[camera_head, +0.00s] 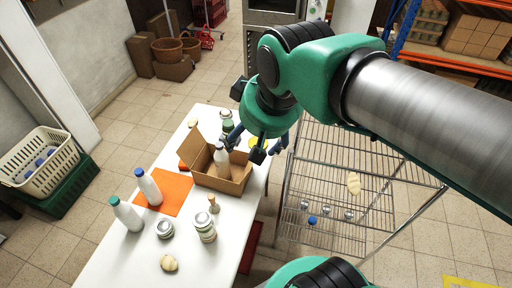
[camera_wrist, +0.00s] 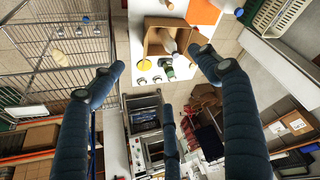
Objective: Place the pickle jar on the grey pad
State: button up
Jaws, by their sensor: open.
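My gripper (camera_head: 258,142) hangs above the far right part of the white table, beyond the cardboard box. Its fingers are spread and empty in the wrist view (camera_wrist: 162,78). A greenish glass jar (camera_head: 228,130) stands just left of the fingers at the table's far end, partly hidden by them; a jar (camera_wrist: 169,72) with green on it shows between the fingers in the wrist view. Another pale-lidded jar (camera_head: 205,228) with a label stands at the near right edge. I cannot tell for certain which is the pickle jar. I cannot make out a grey pad.
An open cardboard box (camera_head: 236,184) holding a white bottle stands mid-table on the white table (camera_head: 110,262). Two white bottles, one on an orange mat (camera_head: 178,190), stand left. A low jar (camera_head: 165,229) is nearby. A wire rack (camera_head: 330,180) is right of the table.

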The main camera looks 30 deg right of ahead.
jog(key=shift+m, duration=0.3)
jog(key=s, duration=0.1)
jog(key=s+f, duration=0.1)
jog(key=s, duration=0.2)
jog(key=shift+s+a+f, duration=0.2)
jog(key=shift+s+f, duration=0.15)
jog(key=shift+f, duration=0.05)
notch_tip(320, 180, down, 2)
jog(key=shift+f+b, duration=0.15)
jog(key=shift+b, duration=1)
